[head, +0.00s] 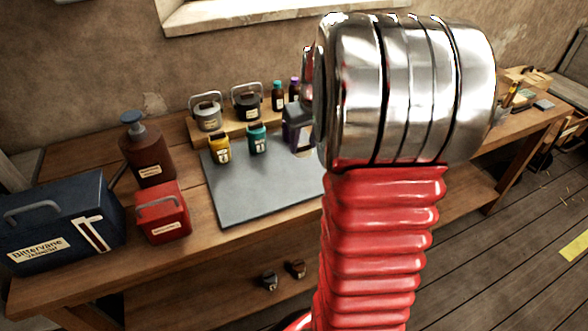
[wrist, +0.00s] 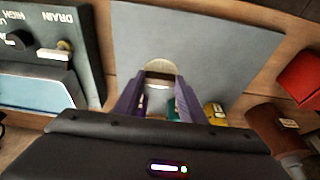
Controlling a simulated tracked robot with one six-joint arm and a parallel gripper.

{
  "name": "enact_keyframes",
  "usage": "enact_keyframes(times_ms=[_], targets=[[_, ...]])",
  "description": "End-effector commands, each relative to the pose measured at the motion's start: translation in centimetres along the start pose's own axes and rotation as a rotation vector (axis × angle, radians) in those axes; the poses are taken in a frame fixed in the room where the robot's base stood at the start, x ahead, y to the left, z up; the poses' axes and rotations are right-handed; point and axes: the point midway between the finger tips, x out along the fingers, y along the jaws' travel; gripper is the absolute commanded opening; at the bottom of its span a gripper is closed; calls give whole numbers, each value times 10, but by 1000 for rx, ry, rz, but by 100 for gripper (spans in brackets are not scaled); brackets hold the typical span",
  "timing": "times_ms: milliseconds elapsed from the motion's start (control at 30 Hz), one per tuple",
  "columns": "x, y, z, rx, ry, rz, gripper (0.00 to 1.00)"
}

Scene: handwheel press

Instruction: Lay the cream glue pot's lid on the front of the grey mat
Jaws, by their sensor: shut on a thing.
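In the wrist view, my gripper (wrist: 160,86) has its purple fingers closed on the cream glue pot's lid (wrist: 161,67), which shows as a pale rounded top with a dark bar across it. Whether the lid is on its pot or apart from it is hidden by the fingers. The grey mat (head: 262,190) lies on the bench, its front bare; it also fills the wrist view's middle (wrist: 225,45). In the head view, my purple gripper (head: 297,122) is over the mat's right back part, partly hidden by my arm, with a cream patch under it.
A yellow pot (head: 219,149) and a teal pot (head: 257,138) stand at the mat's back. Grey (head: 207,115) and black (head: 247,105) handled pots stand on a wooden riser. A red box (head: 162,212), brown pump bottle (head: 147,155) and blue toolbox (head: 60,225) stand left.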

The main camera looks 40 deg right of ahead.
Motion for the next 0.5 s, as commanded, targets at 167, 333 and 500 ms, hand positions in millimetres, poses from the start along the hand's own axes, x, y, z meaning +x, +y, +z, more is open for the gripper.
enact_keyframes(times_ms=[167, 333, 500], targets=[[0, 0, 0, 1, 0, 1, 15], [-1, 4, 2, 9, 0, 3, 15], [1, 6, 4, 14, -1, 4, 15]])
